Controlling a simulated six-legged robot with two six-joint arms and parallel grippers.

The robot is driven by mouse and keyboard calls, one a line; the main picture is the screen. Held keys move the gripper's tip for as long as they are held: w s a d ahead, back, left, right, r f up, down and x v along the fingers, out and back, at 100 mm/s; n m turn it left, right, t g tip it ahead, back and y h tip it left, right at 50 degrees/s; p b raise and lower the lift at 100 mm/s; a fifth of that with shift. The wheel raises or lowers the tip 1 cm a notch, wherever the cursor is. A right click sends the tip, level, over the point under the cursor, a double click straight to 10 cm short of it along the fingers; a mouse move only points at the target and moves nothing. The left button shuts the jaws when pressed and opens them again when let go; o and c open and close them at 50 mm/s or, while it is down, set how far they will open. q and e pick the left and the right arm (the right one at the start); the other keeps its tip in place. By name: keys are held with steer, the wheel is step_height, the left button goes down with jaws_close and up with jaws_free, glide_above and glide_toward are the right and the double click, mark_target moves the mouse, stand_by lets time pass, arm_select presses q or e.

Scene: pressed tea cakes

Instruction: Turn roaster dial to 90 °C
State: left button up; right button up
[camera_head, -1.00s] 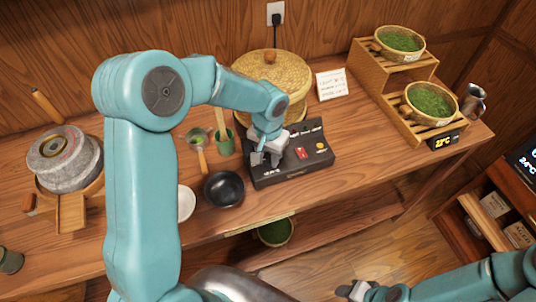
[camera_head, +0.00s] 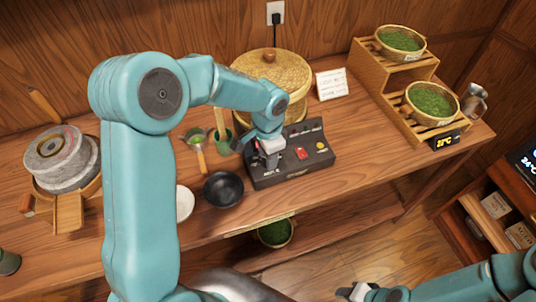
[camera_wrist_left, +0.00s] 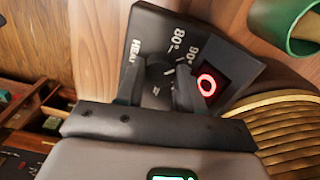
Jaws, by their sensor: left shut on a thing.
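The roaster's black control box (camera_head: 262,182) stands on the bench in front of the woven lidded roaster (camera_head: 270,68). My left gripper (camera_head: 270,163) points down at the box's left part. In the left wrist view, its two dark fingers (camera_wrist_left: 157,88) are shut on the round black dial (camera_wrist_left: 157,72), one on each side. The labels 80° and 90° show on the panel beyond the dial. The dial's pointer is partly hidden, so its exact setting is unclear. My right gripper (camera_head: 356,291) is at the bottom edge, away from the box; its jaws are unclear.
A black bowl (camera_head: 223,189) and a green cup (camera_head: 222,141) stand close on the left. A tiered bamboo rack (camera_head: 392,95) stands on the right.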

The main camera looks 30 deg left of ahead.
arm_select(q)
steer(key=shift+w+a+r+m, duration=0.1)
steer(key=shift+r+m, duration=0.05)
steer(key=shift+m, duration=0.15)
steer(key=o, duration=0.9)
steer(key=shift+o, duration=0.7)
steer(key=shift+r, duration=0.35)
step_height(320, 180, up, 16)
steer(key=shift+f+b, duration=0.2)
steer(key=shift+b, duration=0.15)
steer(key=shift+s, duration=0.2)
